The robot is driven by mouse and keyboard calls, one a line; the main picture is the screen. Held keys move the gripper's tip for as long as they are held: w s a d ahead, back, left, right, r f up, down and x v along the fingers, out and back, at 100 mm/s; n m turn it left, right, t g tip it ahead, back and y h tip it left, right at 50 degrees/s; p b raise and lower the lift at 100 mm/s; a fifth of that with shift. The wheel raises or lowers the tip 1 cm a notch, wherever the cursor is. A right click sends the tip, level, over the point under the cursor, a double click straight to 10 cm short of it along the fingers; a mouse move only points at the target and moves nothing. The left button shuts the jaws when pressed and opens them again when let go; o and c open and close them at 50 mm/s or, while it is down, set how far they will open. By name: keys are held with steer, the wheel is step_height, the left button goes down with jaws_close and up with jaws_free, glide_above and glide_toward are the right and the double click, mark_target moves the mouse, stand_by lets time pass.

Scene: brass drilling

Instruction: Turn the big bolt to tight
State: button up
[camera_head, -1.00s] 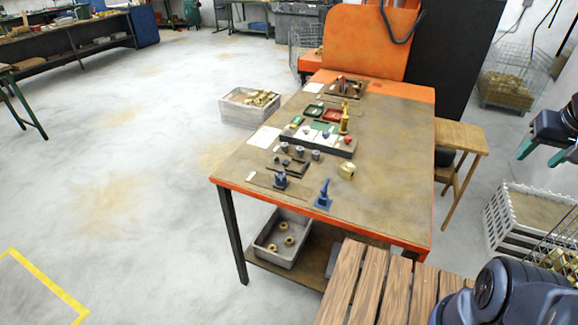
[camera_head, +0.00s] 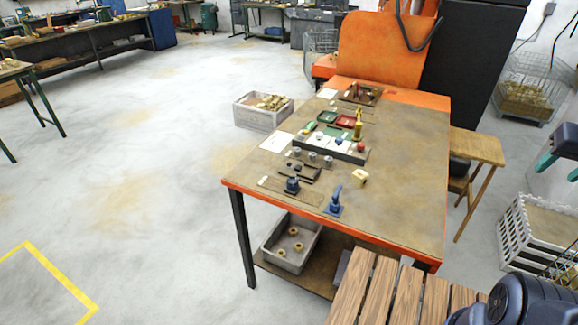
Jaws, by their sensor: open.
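The work table (camera_head: 400,195) stands at centre right with small parts in rows. Several grey bolt-like cylinders (camera_head: 313,157) stand near its left side; which part is the big bolt is too small to tell. A dark blue fitting (camera_head: 292,186) and a blue upright fitting with a lever (camera_head: 334,202) stand near the front edge.
A brass-coloured part (camera_head: 359,178) lies on the table. A grey bin of brass pieces (camera_head: 264,110) stands on the floor left of it. A wooden stool (camera_head: 474,148) and a white crate (camera_head: 530,235) stand right. A slatted wooden surface (camera_head: 385,295) is in front. Floor at left is clear.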

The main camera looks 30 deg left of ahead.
steer(key=shift+c, duration=1.2)
steer(key=w+a+n+y, duration=0.1)
steer(key=w+a+n, duration=0.5)
steer(key=w+a, duration=0.7)
steer(key=w+a+f+n+g+y, duration=0.15)
steer(key=w+a, duration=0.25)
steer(key=a, duration=0.5)
steer(key=w+a+f+n, duration=0.2)
steer(key=w+a+n, duration=0.15)
steer(key=a, duration=0.45)
steer(key=n+g+y, duration=0.2)
steer(key=n+g, duration=0.1)
steer(key=n, duration=0.4)
glide_toward(291, 166)
steer(key=x, duration=0.3)
steer(key=a+x, duration=0.1)
steer(key=x, duration=0.3)
jaws_close()
